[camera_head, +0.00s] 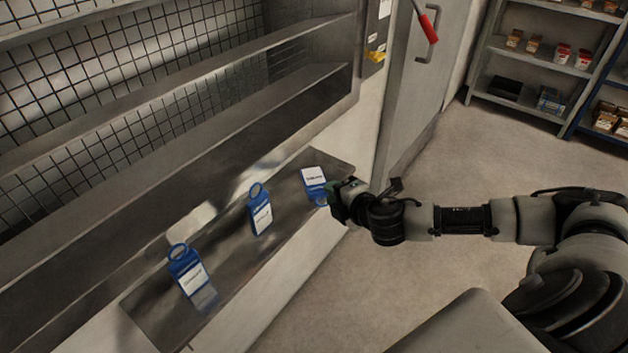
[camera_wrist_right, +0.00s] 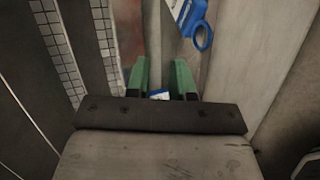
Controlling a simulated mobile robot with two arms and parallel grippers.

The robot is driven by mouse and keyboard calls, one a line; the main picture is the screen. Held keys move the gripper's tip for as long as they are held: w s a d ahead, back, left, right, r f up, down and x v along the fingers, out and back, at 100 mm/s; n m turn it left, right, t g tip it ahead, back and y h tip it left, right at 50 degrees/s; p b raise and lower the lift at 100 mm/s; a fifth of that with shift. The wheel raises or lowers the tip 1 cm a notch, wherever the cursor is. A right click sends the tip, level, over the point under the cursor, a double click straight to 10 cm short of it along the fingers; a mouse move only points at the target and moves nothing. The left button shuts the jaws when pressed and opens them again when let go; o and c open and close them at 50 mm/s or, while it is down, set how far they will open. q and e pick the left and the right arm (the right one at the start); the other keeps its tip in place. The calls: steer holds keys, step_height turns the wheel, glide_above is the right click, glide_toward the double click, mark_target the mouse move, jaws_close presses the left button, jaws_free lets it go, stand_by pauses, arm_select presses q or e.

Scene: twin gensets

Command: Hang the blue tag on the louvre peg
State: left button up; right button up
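Three blue tags with white labels and ring ends lie on a narrow dark ledge (camera_head: 237,262): a near-left tag (camera_head: 186,262), a middle tag (camera_head: 257,223) and a far-right tag (camera_head: 315,187). My right gripper (camera_head: 338,203) is beside the far-right tag's ring end; contact cannot be told. In the right wrist view its green fingers (camera_wrist_right: 162,80) are apart. One tag (camera_wrist_right: 203,36) with its ring lies outside them, to the upper right. A small blue and white patch (camera_wrist_right: 159,95) shows low between them, mostly hidden. I cannot make out the louvre peg. My left gripper is not in view.
Long grey slats (camera_head: 180,75) with mesh behind them run above the ledge on the left. A grey door (camera_head: 420,85) with a handle stands beyond the ledge. Stocked shelves (camera_head: 540,65) stand at the back right. Open floor lies right of the ledge.

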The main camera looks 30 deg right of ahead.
step_height(320, 180, up, 7)
steer(key=s+p, duration=0.2)
steer(key=p, duration=0.3)
steer(key=shift+s+p, duration=0.35)
steer(key=shift+s, duration=0.05)
steer(key=shift+d, duration=0.1)
